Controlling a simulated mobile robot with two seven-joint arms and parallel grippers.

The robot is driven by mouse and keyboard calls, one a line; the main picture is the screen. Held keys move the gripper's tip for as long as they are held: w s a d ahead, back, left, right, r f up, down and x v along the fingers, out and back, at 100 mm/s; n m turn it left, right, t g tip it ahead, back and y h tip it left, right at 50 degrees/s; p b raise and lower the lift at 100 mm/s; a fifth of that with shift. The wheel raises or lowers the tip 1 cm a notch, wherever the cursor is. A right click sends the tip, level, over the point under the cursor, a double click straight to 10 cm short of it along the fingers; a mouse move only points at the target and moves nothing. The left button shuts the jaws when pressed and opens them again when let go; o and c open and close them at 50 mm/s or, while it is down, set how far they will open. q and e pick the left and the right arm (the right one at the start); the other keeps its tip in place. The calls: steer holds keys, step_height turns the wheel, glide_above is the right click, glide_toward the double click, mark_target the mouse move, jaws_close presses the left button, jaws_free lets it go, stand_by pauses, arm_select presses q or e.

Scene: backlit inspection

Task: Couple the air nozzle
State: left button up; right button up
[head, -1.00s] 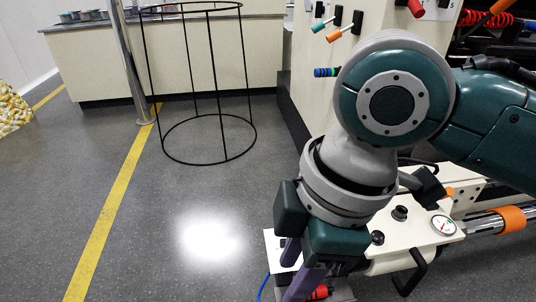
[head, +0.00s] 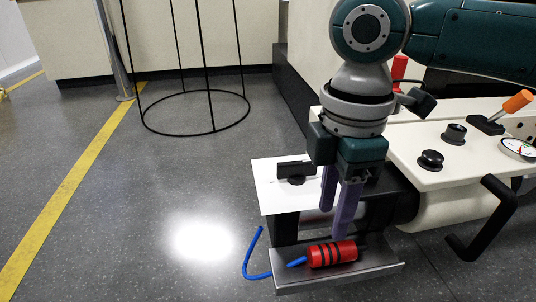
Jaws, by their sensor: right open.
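The air nozzle is probably the red cylinder with black bands (head: 332,254) in the head view. It lies on its side on a grey metal tray (head: 338,278), with a blue hose (head: 256,262) leaving its left end and curling over the tray's edge. My right gripper (head: 334,222) points down just above and behind the nozzle. Its two purple fingers are apart with nothing between them, and I cannot tell whether the nearer fingertip touches the nozzle. A black fitting (head: 295,172) sits on a white plate (head: 276,196) left of the gripper. My left gripper is out of view.
A cream machine panel (head: 455,172) with black knobs, a gauge (head: 518,149) and a black handle (head: 486,225) stands right of the gripper. A black wire frame (head: 195,132) stands on the floor behind left. The floor at left is clear, with a yellow line (head: 75,185).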

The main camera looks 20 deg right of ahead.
mark_target(330, 248)
step_height(330, 248, down, 4)
steer(key=shift+s+r+b, duration=0.1)
steer(key=shift+b, duration=1.05)
steer(key=f+b, duration=0.5)
steer(key=shift+d, duration=0.4)
steer(key=shift+r, duration=0.1)
jaws_close()
